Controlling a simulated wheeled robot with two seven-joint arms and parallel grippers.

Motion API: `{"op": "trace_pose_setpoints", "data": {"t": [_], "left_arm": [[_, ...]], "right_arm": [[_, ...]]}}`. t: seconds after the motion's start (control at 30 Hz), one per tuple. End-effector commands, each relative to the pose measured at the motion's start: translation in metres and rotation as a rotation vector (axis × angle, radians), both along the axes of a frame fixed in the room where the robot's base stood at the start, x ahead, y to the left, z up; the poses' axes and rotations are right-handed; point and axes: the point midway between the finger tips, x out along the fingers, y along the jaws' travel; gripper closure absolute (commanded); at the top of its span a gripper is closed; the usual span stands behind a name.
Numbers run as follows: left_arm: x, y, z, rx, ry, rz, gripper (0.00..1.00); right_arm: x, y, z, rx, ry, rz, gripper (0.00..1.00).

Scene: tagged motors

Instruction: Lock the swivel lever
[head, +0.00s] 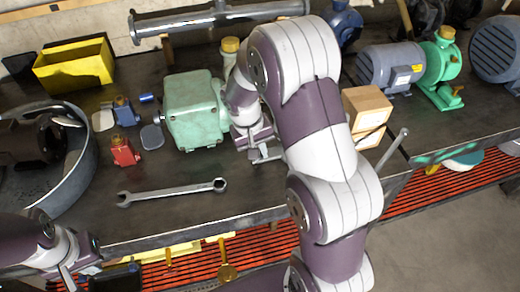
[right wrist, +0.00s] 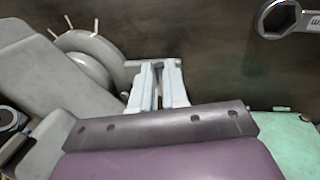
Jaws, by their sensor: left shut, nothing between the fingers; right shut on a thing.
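My right gripper (head: 265,155) is low over the bench, just right of a green motor housing (head: 194,110). In the right wrist view its pale fingers (right wrist: 158,88) are shut on a slim grey part (right wrist: 157,67), which looks like the swivel lever. The fingers hide most of it, so its angle and whether it is locked cannot be told. A grey round body with short pins (right wrist: 92,52) is close by on the left. My left gripper (head: 72,272) is shut and empty at the lower left, off the bench's front edge.
A wrench (head: 172,192) lies near the front edge. A cardboard box (head: 366,112) and a grey rod (head: 394,148) are to the right. A round tub (head: 75,185) stands left.

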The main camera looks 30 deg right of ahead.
Motion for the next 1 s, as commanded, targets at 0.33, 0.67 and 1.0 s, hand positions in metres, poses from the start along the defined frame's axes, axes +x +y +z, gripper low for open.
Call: {"op": "trace_pose_setpoints", "data": {"t": [0.33, 0.67, 1.0], "left_arm": [[0.0, 0.0, 0.0, 0.0, 0.0, 0.0, 1.0], [0.0, 0.0, 0.0, 0.0, 0.0, 0.0, 1.0], [0.0, 0.0, -0.0001, 0.0, 0.0, 0.0, 1.0]], "right_arm": [[-0.0006, 0.0015, -0.0005, 0.001, 0.004, -0.054, 1.0], [-0.0006, 0.0016, -0.0006, 0.001, 0.004, -0.054, 0.73], [0.0005, 0.0017, 0.0013, 0.0, 0.001, -0.052, 0.61]]}}
